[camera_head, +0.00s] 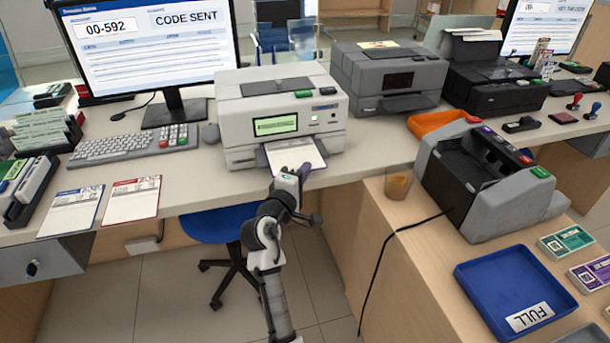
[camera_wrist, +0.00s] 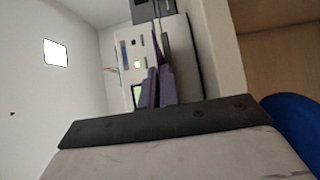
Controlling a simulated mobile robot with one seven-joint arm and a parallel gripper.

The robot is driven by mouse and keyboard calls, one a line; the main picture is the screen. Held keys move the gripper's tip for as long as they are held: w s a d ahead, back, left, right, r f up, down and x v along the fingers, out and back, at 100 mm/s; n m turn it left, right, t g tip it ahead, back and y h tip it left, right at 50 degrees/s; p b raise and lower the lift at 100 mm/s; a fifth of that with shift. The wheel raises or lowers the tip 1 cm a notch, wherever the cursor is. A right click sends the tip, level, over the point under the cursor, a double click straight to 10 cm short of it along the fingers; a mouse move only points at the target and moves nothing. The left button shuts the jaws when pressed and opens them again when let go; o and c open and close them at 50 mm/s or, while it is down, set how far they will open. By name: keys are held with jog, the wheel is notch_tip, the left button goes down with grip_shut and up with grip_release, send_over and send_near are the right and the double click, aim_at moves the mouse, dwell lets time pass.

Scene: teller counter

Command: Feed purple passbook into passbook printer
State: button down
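The passbook printer (camera_head: 283,112) is the pale grey machine with a lit green screen, right of the monitor. The wrist view shows narrow dark purple shapes (camera_wrist: 160,88) at my gripper, close together and pointing towards the printer.
A keyboard (camera_head: 128,146) and two printed forms (camera_head: 132,198) lie to the left. A grey printer (camera_head: 388,80) stands to the right. A counting machine (camera_head: 490,180), a cup (camera_head: 398,184) and a blue tray (camera_head: 515,288) are on the lower right counter. A blue chair (camera_head: 215,225) is below the counter.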

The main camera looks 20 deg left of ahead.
dwell(0.3)
jog(key=c, duration=1.6)
grip_release()
jog(key=s+d, duration=0.1)
jog(key=s, duration=0.1)
jog(key=s+d+p, duration=0.1)
jog(key=s+d, duration=0.2)
jog(key=shift+s+p, duration=0.35)
jog(key=shift+p, duration=0.05)
jog(key=shift+a, duration=0.1)
